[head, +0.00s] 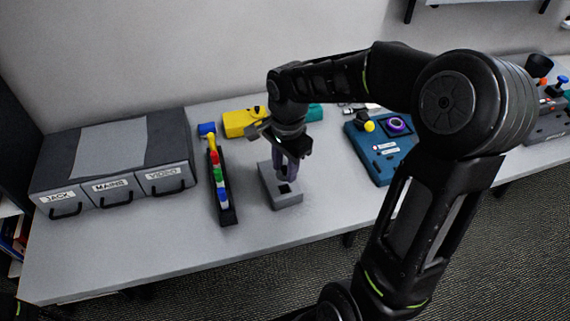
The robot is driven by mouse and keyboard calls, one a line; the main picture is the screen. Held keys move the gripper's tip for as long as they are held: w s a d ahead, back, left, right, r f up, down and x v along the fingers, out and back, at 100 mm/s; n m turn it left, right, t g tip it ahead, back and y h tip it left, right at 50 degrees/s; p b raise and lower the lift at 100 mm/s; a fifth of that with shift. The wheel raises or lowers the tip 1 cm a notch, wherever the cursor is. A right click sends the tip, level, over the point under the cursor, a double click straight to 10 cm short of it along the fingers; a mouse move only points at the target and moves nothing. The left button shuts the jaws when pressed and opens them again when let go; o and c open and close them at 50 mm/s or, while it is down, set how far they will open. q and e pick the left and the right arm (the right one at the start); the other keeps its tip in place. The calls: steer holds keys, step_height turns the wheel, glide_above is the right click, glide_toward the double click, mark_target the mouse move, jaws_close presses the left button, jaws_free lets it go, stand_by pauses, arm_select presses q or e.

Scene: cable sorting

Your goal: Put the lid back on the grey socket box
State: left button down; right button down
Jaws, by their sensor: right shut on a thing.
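The grey socket box (289,203) stands on the bench near its front edge, with a small dark square on its top. My right gripper (288,174) points down from above at the box's top, its fingers beside the dark square. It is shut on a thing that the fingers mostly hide. This seems to be the lid, but its outline cannot be told from the grey box. I cannot tell whether the lid touches the box. My left gripper is not in view.
A dark rack of coloured plugs (229,215) stands close left of the box. Labelled drawers (112,190) fill the bench's left. A yellow case (236,124) lies behind, and a blue device (383,163) stands to the right. Bare bench (330,185) lies between box and device.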

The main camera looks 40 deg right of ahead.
mark_target(285, 180)
steer(key=shift+f+b, duration=1.8)
steer(key=shift+f, duration=0.8)
steer(key=shift+s+d+b, duration=0.1)
steer(key=shift+s+b, duration=0.2)
steer(key=shift+s+d, duration=0.15)
steer(key=shift+s, duration=0.15)
steer(key=shift+s+d, duration=0.2)
steer(key=shift+s, duration=0.15)
stand_by(1.0)
steer(key=c, duration=0.8)
jaws_free()
steer(key=shift+w+r, duration=0.1)
steer(key=shift+c, duration=0.2)
